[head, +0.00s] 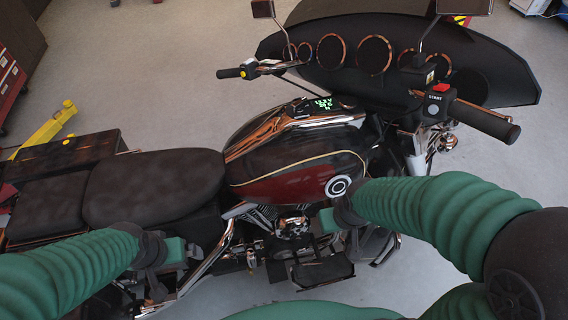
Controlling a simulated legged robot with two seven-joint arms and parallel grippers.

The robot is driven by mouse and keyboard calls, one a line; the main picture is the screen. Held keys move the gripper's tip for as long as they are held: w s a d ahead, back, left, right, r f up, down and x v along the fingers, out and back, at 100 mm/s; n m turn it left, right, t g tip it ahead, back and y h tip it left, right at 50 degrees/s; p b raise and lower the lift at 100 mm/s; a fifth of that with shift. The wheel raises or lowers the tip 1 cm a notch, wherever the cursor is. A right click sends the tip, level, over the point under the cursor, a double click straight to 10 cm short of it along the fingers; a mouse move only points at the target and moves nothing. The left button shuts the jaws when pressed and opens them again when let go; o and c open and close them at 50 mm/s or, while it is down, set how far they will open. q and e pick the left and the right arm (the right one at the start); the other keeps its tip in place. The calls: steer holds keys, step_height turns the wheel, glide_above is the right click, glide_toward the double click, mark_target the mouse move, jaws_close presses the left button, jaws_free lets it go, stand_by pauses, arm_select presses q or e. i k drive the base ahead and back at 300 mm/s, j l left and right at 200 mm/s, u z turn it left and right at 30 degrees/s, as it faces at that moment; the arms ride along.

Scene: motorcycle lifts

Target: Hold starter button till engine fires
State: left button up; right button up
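The motorcycle (300,165) stands side-on, its handlebar at the right. The starter control is on a grey switch housing marked START (436,99) beside the right-hand black grip (485,121). A small round button (433,110) sits below the lettering, and a red switch (446,88) is on top. My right gripper (338,217) is low in front of the tank and engine, well below and left of the housing. My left gripper (165,262) is below the seat, far from the controls. Neither gripper visibly holds anything; their finger openings are not clear against the dark parts.
A lit green display (322,103) sits on the tank. The fairing (375,55) with round gauges and mirrors stands behind the handlebar. The other grip (232,73) has a yellow button. A yellow lift arm (47,127) and red cabinet (10,80) are at left.

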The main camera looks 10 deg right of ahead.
mark_target(433, 109)
steer(key=z, duration=1.4)
